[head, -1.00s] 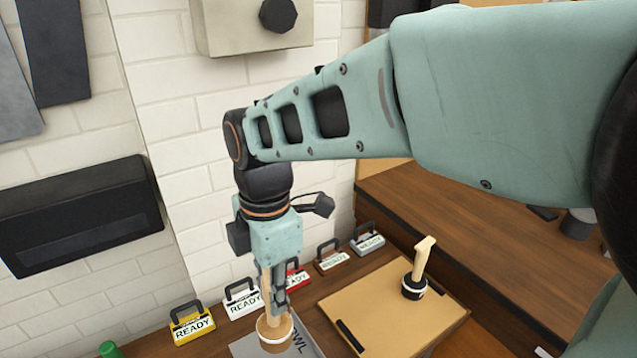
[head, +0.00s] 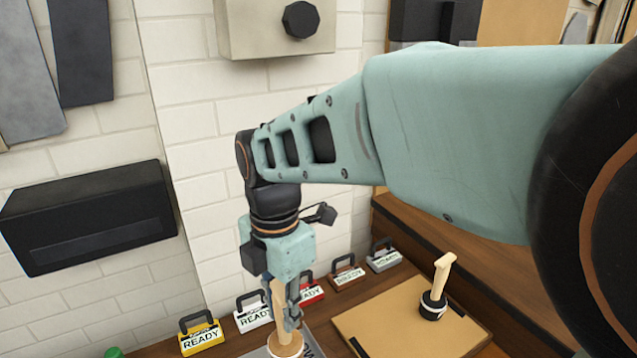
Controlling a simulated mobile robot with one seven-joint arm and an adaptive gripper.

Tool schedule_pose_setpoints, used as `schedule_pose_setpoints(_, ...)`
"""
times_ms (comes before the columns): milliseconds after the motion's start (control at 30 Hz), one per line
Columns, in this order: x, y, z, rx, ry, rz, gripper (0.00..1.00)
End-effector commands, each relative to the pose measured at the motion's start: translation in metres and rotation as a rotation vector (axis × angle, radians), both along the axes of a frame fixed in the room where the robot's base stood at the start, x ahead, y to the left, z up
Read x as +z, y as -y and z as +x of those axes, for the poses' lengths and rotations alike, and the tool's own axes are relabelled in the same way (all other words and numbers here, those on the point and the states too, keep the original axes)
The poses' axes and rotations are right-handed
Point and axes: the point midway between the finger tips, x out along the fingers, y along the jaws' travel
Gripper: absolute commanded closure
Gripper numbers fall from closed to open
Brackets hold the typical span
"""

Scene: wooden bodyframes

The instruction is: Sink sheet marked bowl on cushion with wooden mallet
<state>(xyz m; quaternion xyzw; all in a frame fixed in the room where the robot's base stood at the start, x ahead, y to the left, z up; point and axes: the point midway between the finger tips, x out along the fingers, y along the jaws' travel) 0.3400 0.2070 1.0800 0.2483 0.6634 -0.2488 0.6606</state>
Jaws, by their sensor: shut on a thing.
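My gripper (head: 287,310) points down and is shut on the upright handle of a wooden mallet (head: 286,346). The mallet has a pale, round, light-brown head at its lower end. The head is over a grey sheet (head: 258,353), which is mostly cut off by the bottom edge of the head view. Only a bit of dark lettering shows on the sheet at the mallet's right. I cannot tell whether the head touches the sheet. The cushion cannot be made out.
A second mallet (head: 434,308) with a black, white-banded head stands on a tan board (head: 388,318) at right. Several handled signs, including a yellow READY one (head: 201,336), line the wall. A green object (head: 114,352) shows at bottom left. A raised wooden ledge (head: 440,235) lies beyond the board.

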Motion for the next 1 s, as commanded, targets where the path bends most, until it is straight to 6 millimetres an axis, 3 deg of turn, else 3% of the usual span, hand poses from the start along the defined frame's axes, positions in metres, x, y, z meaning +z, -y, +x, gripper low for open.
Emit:
schedule_pose_setpoints(367, -0.003, 0.0, 0.0, -0.002, 0.0, 0.001, 1.0)
schedule_pose_setpoints(933, -0.1, 0.001, 0.001, -0.004, 0.0, 0.001, 1.0)
schedule_pose_setpoints(1000, -0.086, 0.0, 0.001, -0.002, 0.001, 0.003, 1.0)
